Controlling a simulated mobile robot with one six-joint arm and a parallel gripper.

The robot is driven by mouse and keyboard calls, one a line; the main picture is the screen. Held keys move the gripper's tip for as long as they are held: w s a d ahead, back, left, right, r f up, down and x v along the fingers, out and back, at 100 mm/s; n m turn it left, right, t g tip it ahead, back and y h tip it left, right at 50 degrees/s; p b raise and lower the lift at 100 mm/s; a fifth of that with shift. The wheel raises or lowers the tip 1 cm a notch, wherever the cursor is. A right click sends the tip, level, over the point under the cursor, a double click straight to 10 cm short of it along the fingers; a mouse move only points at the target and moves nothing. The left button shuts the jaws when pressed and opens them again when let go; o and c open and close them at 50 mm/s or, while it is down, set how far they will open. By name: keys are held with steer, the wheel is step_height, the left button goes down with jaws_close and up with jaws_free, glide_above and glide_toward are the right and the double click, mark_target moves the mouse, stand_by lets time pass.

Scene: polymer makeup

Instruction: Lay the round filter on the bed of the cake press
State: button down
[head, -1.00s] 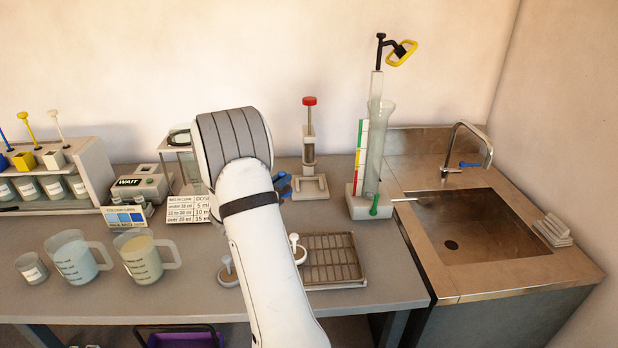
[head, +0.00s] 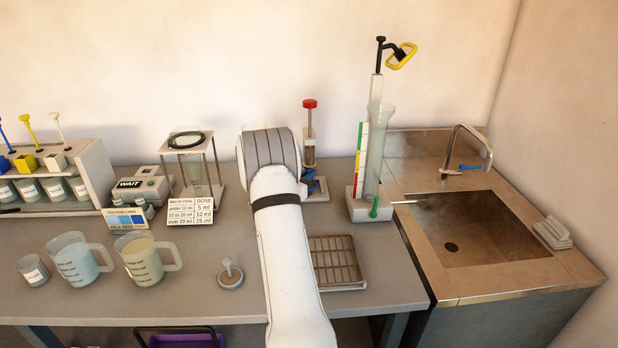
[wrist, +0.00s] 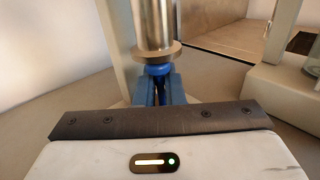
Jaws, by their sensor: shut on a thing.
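The cake press (head: 309,150) stands at the back of the bench, its red knob raised on top. In the wrist view its round metal plunger foot (wrist: 157,52) hangs just above my fingertips. My gripper (wrist: 160,88), with blue fingers, is at the press, low over its bed (head: 320,197). It is shut on a small blue thing (wrist: 158,69), directly below the plunger foot. I cannot tell if this is the round filter, and no flat disc shows clearly. The fingers and held thing hide much of the bed, so contact with it cannot be judged.
A tall cylinder stand (head: 373,165) is close right of the press, with the sink (head: 470,235) beyond. A funnel stand (head: 190,165) is to the left. A wire rack (head: 336,262) and a knobbed disc (head: 230,274) lie in front; jugs (head: 78,260) stand further left.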

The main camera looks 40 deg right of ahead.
steer(key=shift+d+f, duration=0.4)
steer(key=shift+d, duration=0.1)
steer(key=shift+f, duration=0.15)
steer(key=shift+f, duration=0.1)
steer(key=shift+f, duration=0.15)
steer(key=c, duration=1.5)
jaws_free()
steer(key=shift+r, duration=0.2)
steer(key=shift+a, duration=0.25)
steer(key=a, duration=0.3)
steer(key=s+a, duration=0.1)
steer(key=a, duration=0.3)
steer(key=s+a, duration=0.1)
steer(key=a, duration=0.3)
steer(key=shift+a, duration=0.25)
